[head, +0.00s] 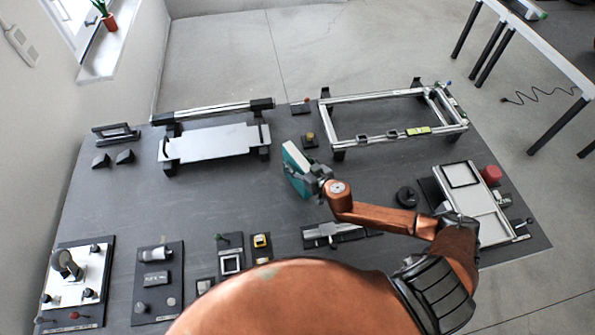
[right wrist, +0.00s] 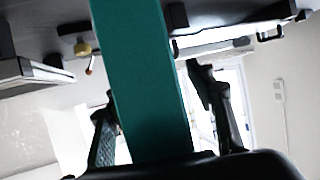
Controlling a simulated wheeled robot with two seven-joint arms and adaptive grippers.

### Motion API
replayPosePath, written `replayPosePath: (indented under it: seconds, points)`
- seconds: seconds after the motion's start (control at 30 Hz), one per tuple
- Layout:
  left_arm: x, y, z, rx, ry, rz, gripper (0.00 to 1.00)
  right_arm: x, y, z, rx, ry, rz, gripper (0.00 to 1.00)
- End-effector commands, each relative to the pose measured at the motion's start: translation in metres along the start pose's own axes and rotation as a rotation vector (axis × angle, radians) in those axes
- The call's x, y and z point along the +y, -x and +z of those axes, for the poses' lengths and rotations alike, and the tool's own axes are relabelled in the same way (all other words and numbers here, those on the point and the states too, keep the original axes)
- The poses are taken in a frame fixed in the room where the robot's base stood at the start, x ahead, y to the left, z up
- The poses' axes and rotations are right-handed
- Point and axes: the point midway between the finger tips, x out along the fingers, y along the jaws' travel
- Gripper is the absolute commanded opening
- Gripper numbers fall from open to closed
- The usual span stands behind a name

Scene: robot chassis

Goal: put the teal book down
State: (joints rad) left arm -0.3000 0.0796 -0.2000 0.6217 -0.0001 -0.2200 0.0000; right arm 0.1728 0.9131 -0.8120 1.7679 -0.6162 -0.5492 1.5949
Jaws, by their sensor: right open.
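The teal book (head: 297,170) stands on edge, tilted, near the middle of the dark table in the head view, its teal cover facing left. In the right wrist view the book (right wrist: 146,75) runs as a teal band between the two fingers. My right gripper (head: 312,177) is at the book's right side, with its fingers open around the book. A gap shows between the book and the right-hand finger in the wrist view. Whether the book's lower edge touches the table is hard to tell. My left gripper is not in view.
A silver plate fixture (head: 213,143) stands at the back left and a metal frame (head: 334,117) at the back right. A tray-like device (head: 480,205) is at the right. Small panels, one a white board (head: 93,268), line the front.

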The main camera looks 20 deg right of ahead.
Motion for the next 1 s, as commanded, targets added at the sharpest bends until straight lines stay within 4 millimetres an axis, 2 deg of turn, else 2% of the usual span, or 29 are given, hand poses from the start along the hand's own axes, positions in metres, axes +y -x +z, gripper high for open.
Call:
replayPosePath:
  seconds: [0.13,0.83,1.0]
  points:
    - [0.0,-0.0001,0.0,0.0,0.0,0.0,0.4,-0.0002,0.0003,0.0,0.0,0.0,0.0,0.49]
    - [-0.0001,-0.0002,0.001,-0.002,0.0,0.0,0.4,-0.0002,0.0005,-0.0002,0.0,-0.001,0.0,0.0]
    - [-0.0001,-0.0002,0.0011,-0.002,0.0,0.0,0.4,-0.0002,0.0005,-0.0002,0.0,-0.001,0.0,0.0]
